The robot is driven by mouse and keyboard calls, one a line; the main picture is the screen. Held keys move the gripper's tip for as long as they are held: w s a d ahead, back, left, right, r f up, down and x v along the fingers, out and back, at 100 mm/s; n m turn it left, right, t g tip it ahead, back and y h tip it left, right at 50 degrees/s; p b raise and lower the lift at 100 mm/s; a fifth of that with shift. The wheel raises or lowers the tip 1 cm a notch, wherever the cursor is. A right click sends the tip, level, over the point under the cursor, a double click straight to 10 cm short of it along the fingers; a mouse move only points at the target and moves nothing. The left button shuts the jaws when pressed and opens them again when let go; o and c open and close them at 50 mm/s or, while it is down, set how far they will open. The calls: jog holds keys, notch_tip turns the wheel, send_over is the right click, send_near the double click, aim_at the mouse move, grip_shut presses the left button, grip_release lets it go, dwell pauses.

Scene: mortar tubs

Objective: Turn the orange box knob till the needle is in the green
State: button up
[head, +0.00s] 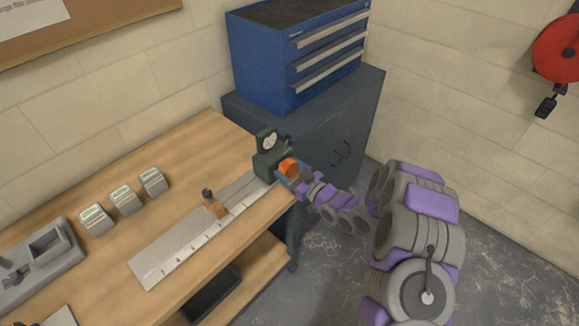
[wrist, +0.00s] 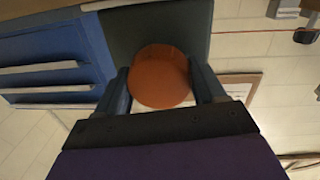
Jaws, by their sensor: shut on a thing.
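A dark green box (head: 264,165) with a round white dial (head: 270,142) on top stands at the right end of the workbench. Its orange knob (head: 287,167) faces my arm. The knob also fills the middle of the wrist view (wrist: 161,77) as a round orange disc. My gripper (head: 293,173) has reached the box from the right. In the wrist view its two fingers (wrist: 162,90) lie on either side of the knob, and it is shut on the knob. The dial is too small in the head view for me to read the needle or a green zone.
A ruled metal plate (head: 160,262) with a small brown block (head: 215,207) lies left of the box. Several small light boxes (head: 124,199) and a grey tray (head: 40,262) stand further left. A blue drawer chest (head: 270,62) stands on a dark cabinet (head: 335,125) behind.

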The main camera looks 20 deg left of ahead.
jog(key=m+p, duration=0.1)
jog(key=p, duration=0.1)
jog(key=m+p, duration=0.2)
jog(key=shift+r, duration=0.25)
jog(key=m+p, duration=0.4)
jog(key=shift+m+g, duration=0.4)
jog(key=m+p, duration=0.3)
jog(key=shift+w, duration=0.1)
jog(key=m+p, duration=0.3)
jog(key=m, duration=0.1)
jog(key=shift+d+f+m+g, duration=0.1)
jog(key=shift+f+m+g, duration=0.05)
jog(key=shift+m+g, duration=0.25)
jog(key=shift+w+f, duration=0.1)
jog(key=o, duration=1)
jog(key=shift+w, duration=0.1)
